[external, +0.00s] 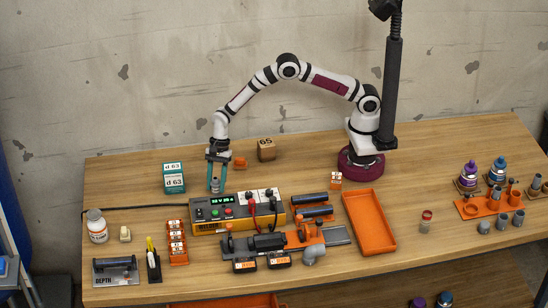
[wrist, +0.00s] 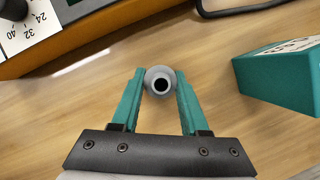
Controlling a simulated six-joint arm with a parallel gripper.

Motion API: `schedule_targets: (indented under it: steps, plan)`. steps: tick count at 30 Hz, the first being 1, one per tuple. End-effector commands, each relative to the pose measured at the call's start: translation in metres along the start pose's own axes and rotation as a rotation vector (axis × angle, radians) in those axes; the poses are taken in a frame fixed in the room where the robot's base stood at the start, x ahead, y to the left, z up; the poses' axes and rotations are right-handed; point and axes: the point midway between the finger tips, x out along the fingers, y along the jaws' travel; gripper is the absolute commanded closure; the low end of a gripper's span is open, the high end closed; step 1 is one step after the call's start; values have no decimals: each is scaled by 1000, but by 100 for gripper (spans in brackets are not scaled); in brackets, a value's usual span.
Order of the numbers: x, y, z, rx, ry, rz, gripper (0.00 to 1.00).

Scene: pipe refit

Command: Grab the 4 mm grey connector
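A grey connector (wrist: 160,80), a short round tube with a dark hole in its top, stands upright between the fingertips of my gripper (wrist: 161,84). In the wrist view both teal fingers meet its sides, one on the left and one on the right. In the external view my gripper (external: 216,187) points straight down at the left of the table, with the grey connector (external: 215,185) between its fingers. I cannot tell whether the connector's lower end touches the table. No size marking on it is readable.
A teal box (wrist: 285,78) stands right of my gripper in the wrist view. A yellow-and-grey meter (external: 238,211) is close by, with a black cable near. An orange tray (external: 369,221) and several grey fittings (external: 502,221) are farther right. Wood around the fingers is clear.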

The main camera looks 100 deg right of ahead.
Motion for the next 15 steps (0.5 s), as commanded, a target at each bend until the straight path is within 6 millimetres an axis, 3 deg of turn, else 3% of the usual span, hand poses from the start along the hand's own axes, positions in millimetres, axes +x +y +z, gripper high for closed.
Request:
schedule_targets:
  steps: [1,6,15]
  plan:
    - [0,0,0,0,0,0,69]
    - [0,0,0,0,0,0,99]
    - [-1,0,0,0,0,0,100]
